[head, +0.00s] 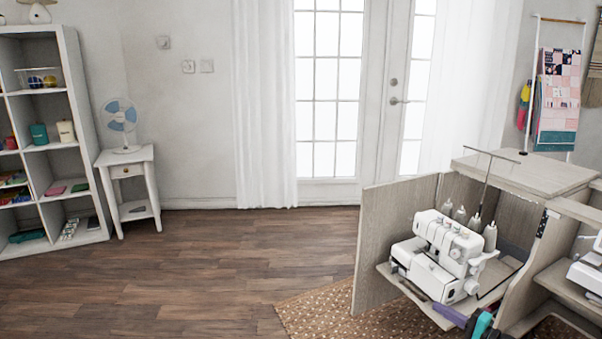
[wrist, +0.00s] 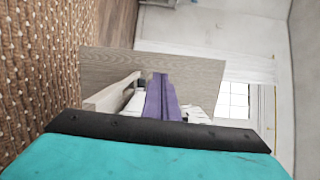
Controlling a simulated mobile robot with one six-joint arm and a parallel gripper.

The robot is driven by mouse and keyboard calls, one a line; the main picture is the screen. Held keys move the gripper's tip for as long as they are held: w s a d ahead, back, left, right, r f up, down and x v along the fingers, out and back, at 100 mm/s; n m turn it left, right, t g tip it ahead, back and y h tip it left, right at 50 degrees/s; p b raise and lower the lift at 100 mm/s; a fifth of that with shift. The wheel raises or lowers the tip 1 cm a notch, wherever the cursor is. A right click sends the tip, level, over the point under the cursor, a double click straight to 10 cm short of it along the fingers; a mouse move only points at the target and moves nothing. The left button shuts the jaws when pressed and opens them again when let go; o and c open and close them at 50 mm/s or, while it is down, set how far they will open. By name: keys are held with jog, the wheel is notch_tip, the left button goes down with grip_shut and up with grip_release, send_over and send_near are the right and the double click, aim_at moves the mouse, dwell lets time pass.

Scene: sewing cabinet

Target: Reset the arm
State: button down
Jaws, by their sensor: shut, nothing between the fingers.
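My gripper (head: 440,308) is at the bottom right of the head view, in front of the sewing cabinet's pull-out shelf (head: 413,293). Its purple fingers are shut together with nothing between them. They also show in the wrist view (wrist: 160,78), above the gripper's teal and black body, pointing toward the cabinet's wooden door panel (wrist: 185,78). A white serger (head: 436,256) with several thread cones stands on the shelf behind the gripper. Whether the fingers touch the shelf edge cannot be told. Most of my arm is out of view.
The open cabinet door (head: 388,237) stands left of the serger. A second white machine (head: 587,271) is at the right edge. A woven rug (head: 318,308) lies under the cabinet. A shelf unit (head: 80,120) and side table (head: 125,157) stand left. The wooden floor (head: 190,275) between is clear.

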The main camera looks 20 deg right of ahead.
jog(key=w+a+n+g+y+p, duration=0.2)
jog(key=w+a+p, duration=0.2)
jog(key=a, duration=0.8)
jog(key=w+a+n+g+y+p, duration=0.1)
jog(key=w+a+g+y+p, duration=0.2)
jog(key=a, duration=1)
jog(key=s+a+f+n+g+p, duration=0.2)
jog(key=s+a+g+p, duration=0.15)
jog(key=a, duration=0.75)
jog(key=s+a+f+n+g+p, duration=0.1)
jog(key=s+a+n+g+p, duration=0.3)
jog(key=a, duration=0.8)
jog(key=s+a+f+n+g+h+p, duration=0.1)
jog(key=s+a+g+h+p, duration=0.1)
jog(key=s+a+g+p, duration=0.45)
jog(key=s+a+f+n+g+h+p, duration=0.1)
jog(key=s+a+h+p, duration=0.15)
jog(key=s+a, duration=0.75)
jog(key=s+d+n+g+h+p, duration=0.25)
jog(key=s+d, duration=0.25)
jog(key=s, duration=0.6)
jog(key=s+d+h, duration=0.2)
jog(key=d+h, duration=0.2)
jog(key=d, duration=0.5)
jog(key=shift+s+f+t+h, duration=0.2)
jog(key=shift+s+t+h, duration=0.1)
jog(key=shift+s+t, duration=0.1)
jog(key=shift+a+n, duration=0.1)
jog(key=shift+n, duration=0.15)
